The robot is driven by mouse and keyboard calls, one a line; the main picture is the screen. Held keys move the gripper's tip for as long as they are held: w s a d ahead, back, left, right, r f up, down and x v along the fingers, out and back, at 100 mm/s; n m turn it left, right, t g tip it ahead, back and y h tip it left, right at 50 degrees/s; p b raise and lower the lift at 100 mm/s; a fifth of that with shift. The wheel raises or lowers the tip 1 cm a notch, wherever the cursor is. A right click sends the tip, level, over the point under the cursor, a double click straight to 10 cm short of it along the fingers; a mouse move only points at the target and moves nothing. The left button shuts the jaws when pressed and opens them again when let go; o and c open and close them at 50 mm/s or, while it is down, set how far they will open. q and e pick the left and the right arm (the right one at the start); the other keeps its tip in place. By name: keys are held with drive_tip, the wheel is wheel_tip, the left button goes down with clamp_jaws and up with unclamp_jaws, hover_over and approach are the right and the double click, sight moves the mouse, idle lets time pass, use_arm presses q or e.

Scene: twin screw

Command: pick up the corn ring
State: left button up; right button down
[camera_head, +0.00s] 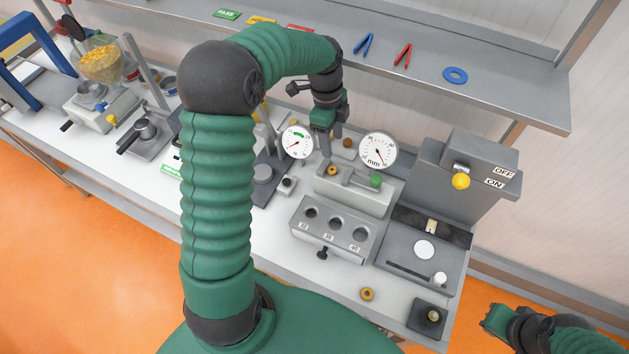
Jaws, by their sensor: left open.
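Two corn-coloured rings show, and I cannot tell which one the task names. One ring (367,294) lies flat on the white bench top near its front edge, in front of the grey block with holes. The other ring (332,170) is on the grey gauge fixture, just below my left gripper. My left gripper (326,150) points down, open, close above that fixture between the two dials; whether it touches the ring is not clear. My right gripper (490,320) is at the lower right, off the bench; its jaws are too unclear to read.
Dial gauges (377,151) stand close beside my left gripper. A grey block with holes (333,229) and a grey machine with an ON/OFF switch (465,175) crowd the right side. A shelf (520,95) bearing a blue ring (455,75) runs behind. Bare bench surrounds the front ring.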

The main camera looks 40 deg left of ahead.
sight(333, 168)
use_arm(q)
drive_tip(key=f, duration=0.1)
drive_tip(key=s+a+f+p, duration=0.1)
drive_tip(key=f, duration=0.1)
drive_tip(key=f+p, duration=0.1)
drive_tip(key=shift+s+a+f, duration=0.15)
drive_tip(key=shift+a+f, duration=0.15)
drive_tip(key=shift+a, duration=0.05)
drive_tip(key=shift+w+d+f, duration=0.8)
drive_tip(key=shift+d+f, duration=0.05)
drive_tip(key=shift+f, duration=0.25)
drive_tip(key=d+f+p, duration=0.2)
drive_tip(key=f, duration=0.1)
drive_tip(key=shift+s+f, duration=0.1)
drive_tip(key=shift+f, duration=0.1)
drive_tip(key=shift+s+a+f, duration=0.15)
drive_tip(key=shift+a+f, duration=0.2)
drive_tip(key=shift+a, duration=0.3)
drive_tip(key=shift+a+f, duration=0.15)
drive_tip(key=shift+a, duration=0.4)
drive_tip(key=shift+c, duration=2.4)
drive_tip(key=shift+d, duration=0.45)
drive_tip(key=c, duration=0.5)
drive_tip(key=shift+d, duration=0.15)
drive_tip(key=shift+w, duration=0.25)
use_arm(e)
drive_tip(key=v, duration=0.4)
drive_tip(key=shift+w+a+r, duration=0.25)
drive_tip(key=shift+w, duration=0.1)
